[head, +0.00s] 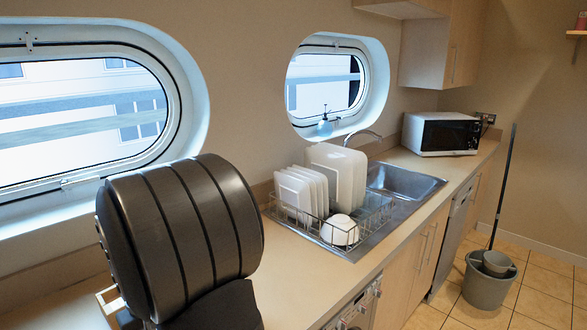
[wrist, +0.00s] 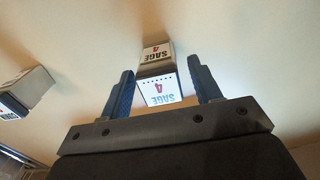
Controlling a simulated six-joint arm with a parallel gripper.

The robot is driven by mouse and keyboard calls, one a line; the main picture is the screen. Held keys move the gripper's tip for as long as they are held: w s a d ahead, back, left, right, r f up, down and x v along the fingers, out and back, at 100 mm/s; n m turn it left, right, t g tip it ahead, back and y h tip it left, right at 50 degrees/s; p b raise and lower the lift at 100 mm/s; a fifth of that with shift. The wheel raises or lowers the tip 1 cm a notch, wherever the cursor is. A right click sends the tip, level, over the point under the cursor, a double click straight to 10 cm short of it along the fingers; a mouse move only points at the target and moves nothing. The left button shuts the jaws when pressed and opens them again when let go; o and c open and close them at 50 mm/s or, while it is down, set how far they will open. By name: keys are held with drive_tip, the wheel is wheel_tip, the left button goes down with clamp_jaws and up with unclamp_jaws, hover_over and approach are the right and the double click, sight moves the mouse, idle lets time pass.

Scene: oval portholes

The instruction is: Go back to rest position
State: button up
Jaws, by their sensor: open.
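My gripper (wrist: 161,72) shows in the wrist view with its two blue fingers standing well apart. A small box (wrist: 158,88) marked "SAGE" and "4" shows in the gap between the fingers. It appears to lie beyond them, with no clear contact. In the head view my large dark arm link fills the lower left, and my gripper and the box cannot be made out there.
A second small box (wrist: 24,92) is at the left of the wrist view. The head view shows a wire dish rack (head: 330,222) with white plates and a bowl, a steel sink (head: 405,182), a microwave (head: 445,134) and a grey bucket (head: 488,284). The front counter strip (head: 310,270) is clear.

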wheel_tip(320, 180, up, 11)
wheel_tip(320, 180, down, 12)
drive_tip(key=shift+f, duration=0.1)
wheel_tip(320, 180, up, 5)
drive_tip(key=shift+f, duration=0.2)
drive_tip(key=w+d+r, duration=0.3)
drive_tip(key=d+r, duration=0.5)
drive_tip(key=d, duration=0.3)
drive_tip(key=w+a+r, duration=0.3)
drive_tip(key=w+a, duration=0.9)
drive_tip(key=a, duration=0.5)
drive_tip(key=shift+n, duration=0.4)
drive_tip(key=a+f, duration=0.1)
drive_tip(key=a, duration=0.1)
drive_tip(key=s+a+f, duration=0.1)
drive_tip(key=a+f, duration=0.1)
drive_tip(key=a, duration=0.1)
drive_tip(key=a+f, duration=0.1)
drive_tip(key=a, duration=0.1)
drive_tip(key=shift+s+a+f, duration=0.3)
drive_tip(key=shift+o, duration=0.4)
